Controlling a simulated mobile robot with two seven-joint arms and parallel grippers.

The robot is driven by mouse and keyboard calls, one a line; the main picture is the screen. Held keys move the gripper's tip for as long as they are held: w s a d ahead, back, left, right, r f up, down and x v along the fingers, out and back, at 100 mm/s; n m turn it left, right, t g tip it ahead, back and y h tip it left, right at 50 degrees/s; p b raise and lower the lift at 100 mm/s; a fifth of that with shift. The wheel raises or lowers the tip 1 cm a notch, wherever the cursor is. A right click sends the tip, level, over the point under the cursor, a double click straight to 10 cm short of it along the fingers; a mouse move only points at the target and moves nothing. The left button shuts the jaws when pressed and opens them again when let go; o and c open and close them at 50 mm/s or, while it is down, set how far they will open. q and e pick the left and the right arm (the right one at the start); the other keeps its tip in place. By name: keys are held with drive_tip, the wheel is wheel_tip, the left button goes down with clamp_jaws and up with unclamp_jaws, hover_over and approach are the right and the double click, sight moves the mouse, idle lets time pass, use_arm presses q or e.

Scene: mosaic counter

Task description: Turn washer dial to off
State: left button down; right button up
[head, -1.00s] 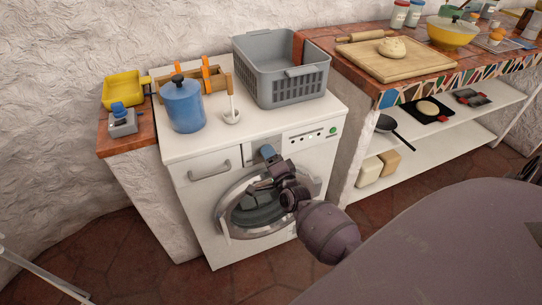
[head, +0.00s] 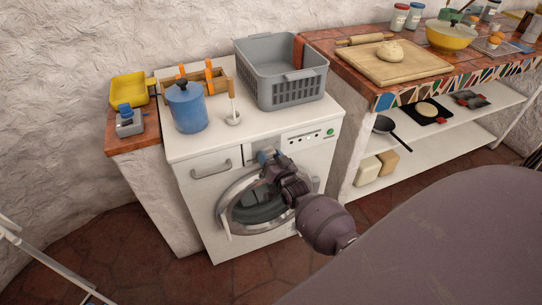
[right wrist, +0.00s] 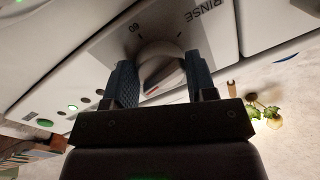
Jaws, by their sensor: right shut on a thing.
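The white washer (head: 206,188) stands against the wall with its round door shut. The washer dial (right wrist: 160,62) is a pale round knob on the front panel, with the markings "60" and "RINSE" around it and a red mark on its face. My right gripper (head: 267,157) is at the washer's upper front, and its arm hides the dial in the head view. In the right wrist view my right gripper (right wrist: 160,84) has one blue finger on each side of the dial and is shut on it. My left gripper is not in view.
On the washer top are a grey basket (head: 285,92), a blue pot (head: 187,110), a ladle (head: 233,115) and a wooden caddy (head: 216,80). The washer door handle (head: 224,219) is below my gripper. A brick counter (head: 320,42) stands at right.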

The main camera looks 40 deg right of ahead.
drive_tip(key=shift+r+n, duration=0.1)
drive_tip(key=shift+n, duration=0.9)
drive_tip(key=n+p, duration=0.1)
drive_tip(key=n, duration=0.2)
drive_tip(key=shift+d+n, duration=0.1)
drive_tip(key=shift+n, duration=0.2)
drive_tip(key=n, duration=0.3)
drive_tip(key=shift+g+p, duration=0.4)
drive_tip(key=n, duration=0.3)
drive_tip(key=shift+s+n, duration=0.1)
drive_tip(key=shift+n, duration=0.2)
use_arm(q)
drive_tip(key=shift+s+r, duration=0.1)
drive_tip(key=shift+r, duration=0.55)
use_arm(e)
drive_tip(key=shift+d+n+g, duration=0.1)
drive_tip(key=shift+n+g, duration=0.2)
drive_tip(key=shift+n, duration=0.9)
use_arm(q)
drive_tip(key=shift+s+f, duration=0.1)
use_arm(e)
drive_tip(key=shift+r, duration=0.1)
